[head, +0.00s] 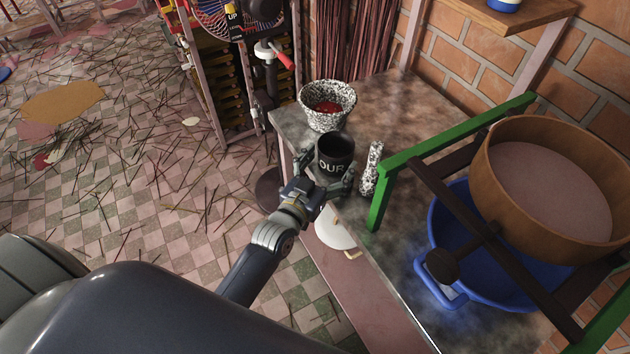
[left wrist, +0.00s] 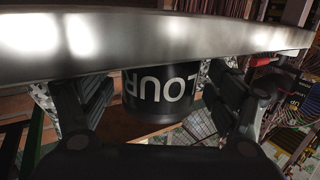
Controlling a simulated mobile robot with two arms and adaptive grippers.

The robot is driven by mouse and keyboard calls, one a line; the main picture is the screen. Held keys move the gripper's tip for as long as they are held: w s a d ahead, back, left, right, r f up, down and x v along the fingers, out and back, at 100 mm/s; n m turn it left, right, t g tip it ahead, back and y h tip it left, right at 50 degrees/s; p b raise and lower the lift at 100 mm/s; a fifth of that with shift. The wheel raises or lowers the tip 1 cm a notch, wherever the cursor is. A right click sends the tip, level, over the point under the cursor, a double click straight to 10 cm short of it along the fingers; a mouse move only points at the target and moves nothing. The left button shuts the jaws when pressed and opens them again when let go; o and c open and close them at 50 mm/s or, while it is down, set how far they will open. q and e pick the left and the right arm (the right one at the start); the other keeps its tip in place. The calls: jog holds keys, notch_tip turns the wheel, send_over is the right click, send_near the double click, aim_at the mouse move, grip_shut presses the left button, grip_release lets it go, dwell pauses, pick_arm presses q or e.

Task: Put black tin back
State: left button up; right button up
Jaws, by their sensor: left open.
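The black tin (head: 335,150), with pale letters ending in "OUR", stands upright near the left edge of the stone-topped table (head: 385,107). My left gripper (head: 327,175) is at the tin's near side, low down, with its fingers spread to either side of it. The left wrist view looks inverted and shows the tin (left wrist: 160,92) between the two open fingers (left wrist: 158,95), with narrow gaps at its sides. Whether a finger touches it, I cannot tell. My right gripper is not in view.
A speckled bowl (head: 325,117) with red contents stands just behind the tin. A green frame (head: 386,190), blue tub (head: 450,262) and wooden sieve (head: 500,200) fill the right. A white round object (head: 333,232) sits below the tabletop.

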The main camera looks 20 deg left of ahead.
pick_arm(q)
jog(key=s+a, duration=0.1)
jog(key=s, duration=0.8)
jog(key=shift+r, duration=0.25)
